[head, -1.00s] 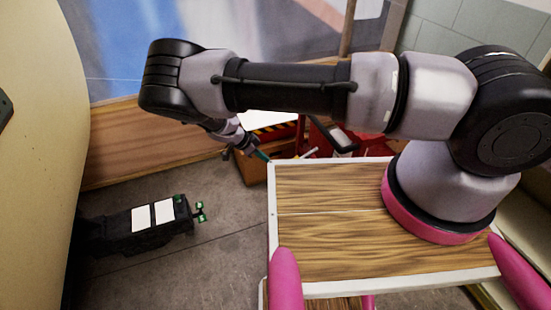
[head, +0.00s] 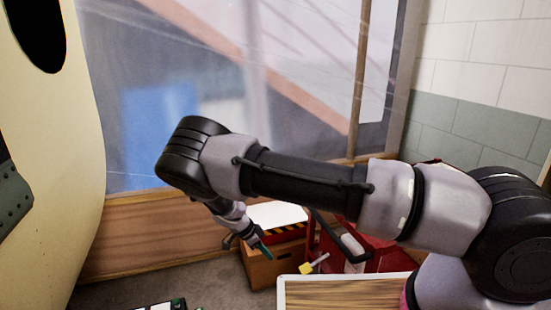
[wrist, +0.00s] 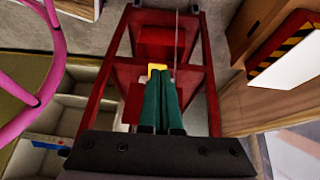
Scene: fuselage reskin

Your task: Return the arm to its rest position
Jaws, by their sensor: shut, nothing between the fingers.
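My arm stretches from its mount at the lower right across the head view to a black elbow at the left, then bends down. My gripper (head: 266,252) is at its end, small in the head view, in front of a brown box. In the wrist view its green fingers (wrist: 160,103) lie side by side, shut and empty. They point toward a red shelved cart (wrist: 190,50), apart from it as far as I can tell. A yellow item (wrist: 156,68) shows just beyond the fingertips.
A brown box (head: 270,272) with a striped edge stands behind the gripper. The red cart (head: 385,256) is right of it. A wood-topped surface (head: 345,292) is at the bottom. A cream curved panel (head: 60,130) fills the left, and plastic sheeting (head: 240,90) hangs behind.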

